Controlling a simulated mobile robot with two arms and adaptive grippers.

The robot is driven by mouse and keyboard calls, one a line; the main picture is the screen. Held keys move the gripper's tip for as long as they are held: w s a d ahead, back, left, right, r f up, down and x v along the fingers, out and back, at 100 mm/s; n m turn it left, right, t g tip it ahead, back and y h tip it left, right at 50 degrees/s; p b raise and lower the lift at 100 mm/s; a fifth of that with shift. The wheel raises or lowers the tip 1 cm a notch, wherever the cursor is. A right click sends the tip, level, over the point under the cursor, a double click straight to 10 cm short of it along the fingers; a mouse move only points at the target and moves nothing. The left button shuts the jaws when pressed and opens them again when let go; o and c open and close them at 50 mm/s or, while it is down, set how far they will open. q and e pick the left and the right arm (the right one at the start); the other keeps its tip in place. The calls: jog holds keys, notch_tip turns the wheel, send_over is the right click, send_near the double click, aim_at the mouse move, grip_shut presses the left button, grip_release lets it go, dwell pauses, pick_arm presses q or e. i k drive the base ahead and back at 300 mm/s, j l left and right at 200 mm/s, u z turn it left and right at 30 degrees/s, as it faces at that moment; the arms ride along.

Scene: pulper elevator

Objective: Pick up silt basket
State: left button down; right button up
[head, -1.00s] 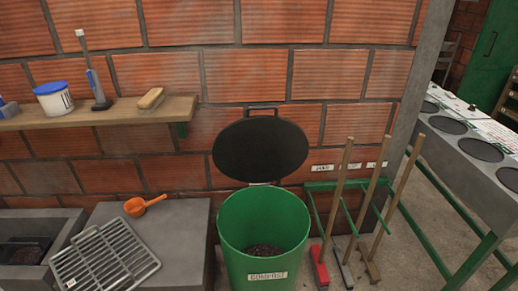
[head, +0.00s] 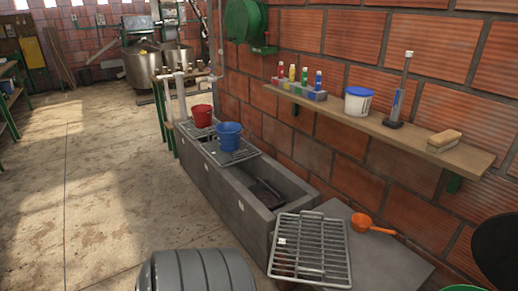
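A long grey concrete trough (head: 253,222) runs along the brick wall. In its open near section lies a dark, low object (head: 266,194), which may be the silt basket; its shape is partly hidden by the trough wall and shadow. A metal grate (head: 311,250) has been set off the trough, on the grey slab (head: 385,258) at its near end. Neither of my grippers is in view; only a grey rounded part of my own arm shows at the bottom edge.
A blue bucket (head: 229,136) and a red bucket (head: 202,115) stand on grates over the trough's far part. An orange scoop (head: 371,225) lies on the slab. A wall shelf (head: 385,126) overhangs at right. The floor (head: 110,200) left of the trough is clear.

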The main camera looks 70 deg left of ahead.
aim_at(267, 193)
jog(key=u, duration=2.2)
jog(key=z, duration=0.3)
jog(key=i+j+z, duration=0.3)
jog(key=j, duration=0.25)
jog(key=i+j+z, duration=0.15)
jog(key=j, duration=0.2)
jog(key=i+j+z, duration=0.3)
jog(key=j, duration=0.35)
